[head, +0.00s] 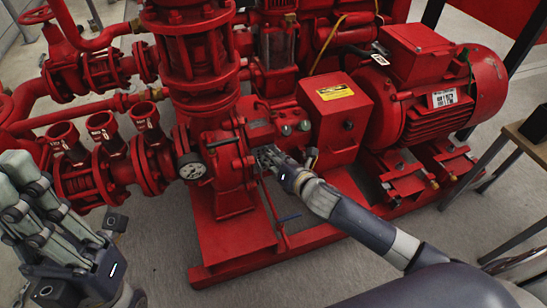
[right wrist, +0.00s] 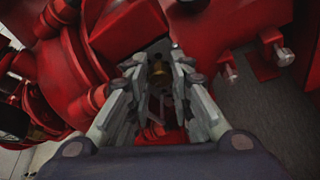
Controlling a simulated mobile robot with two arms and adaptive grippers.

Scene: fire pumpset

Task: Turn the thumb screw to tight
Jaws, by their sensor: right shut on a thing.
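My right gripper (head: 268,158) reaches in from the lower right to the front of the red pump, just right of a round gauge. In the right wrist view its two fingers (right wrist: 158,80) are closed in on a small brass-coloured piece (right wrist: 157,70), which appears to be the thumb screw. The fingers hide most of it, and I cannot tell how far it is turned. In the head view the screw is hidden behind the gripper. My left gripper (head: 35,205) is at the left edge, apart from the pump; its finger spacing is unclear.
The white gauge (head: 192,167) is close left of my right gripper. A red box with a yellow label (head: 336,110) and the red motor (head: 430,85) stand to the right. Red pipe stubs (head: 103,130) are at the left. Grey floor (head: 150,250) is clear in front.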

